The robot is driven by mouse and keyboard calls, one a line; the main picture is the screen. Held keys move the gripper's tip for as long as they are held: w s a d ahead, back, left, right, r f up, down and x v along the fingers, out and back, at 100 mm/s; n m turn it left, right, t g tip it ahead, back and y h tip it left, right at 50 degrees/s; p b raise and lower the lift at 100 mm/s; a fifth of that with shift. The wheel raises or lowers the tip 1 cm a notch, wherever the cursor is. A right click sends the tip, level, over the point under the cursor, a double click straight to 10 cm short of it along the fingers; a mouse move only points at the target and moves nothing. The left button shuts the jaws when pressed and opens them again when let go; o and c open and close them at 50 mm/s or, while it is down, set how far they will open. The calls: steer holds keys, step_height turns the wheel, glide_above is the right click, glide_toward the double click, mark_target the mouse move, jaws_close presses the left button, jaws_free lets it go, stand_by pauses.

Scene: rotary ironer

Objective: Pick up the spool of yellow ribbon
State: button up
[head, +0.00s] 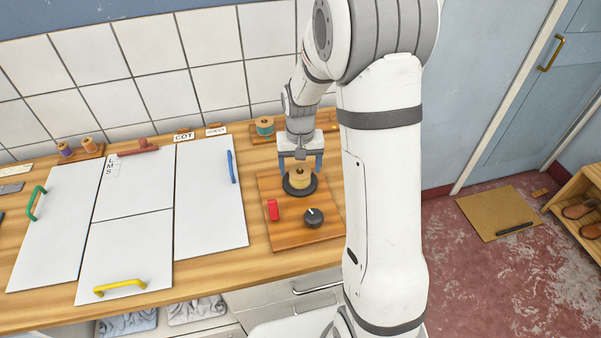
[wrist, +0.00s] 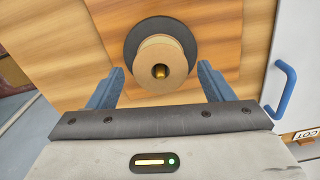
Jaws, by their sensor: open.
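The spool of yellow ribbon (head: 299,178) stands upright on a dark round disc (head: 312,188) on a wooden board (head: 292,236). In the wrist view the spool (wrist: 148,66) shows end-on, with a tan top and a centre hole, over the dark disc (wrist: 133,32). My gripper (head: 300,165) is open above the spool, its blue fingers to either side. In the wrist view my gripper's fingertips (wrist: 161,70) flank the spool's near part, with gaps on both sides. It does not hold the spool.
A red switch (head: 273,210) and a black knob (head: 313,217) sit on the same board. A teal spool (head: 264,126) stands behind. White panels with a blue handle (head: 231,167) and a yellow handle (head: 119,287) lie to the left.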

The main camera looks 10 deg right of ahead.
steer(key=shift+f, duration=1.35)
steer(key=shift+c, duration=0.3)
steer(key=c, duration=1.1)
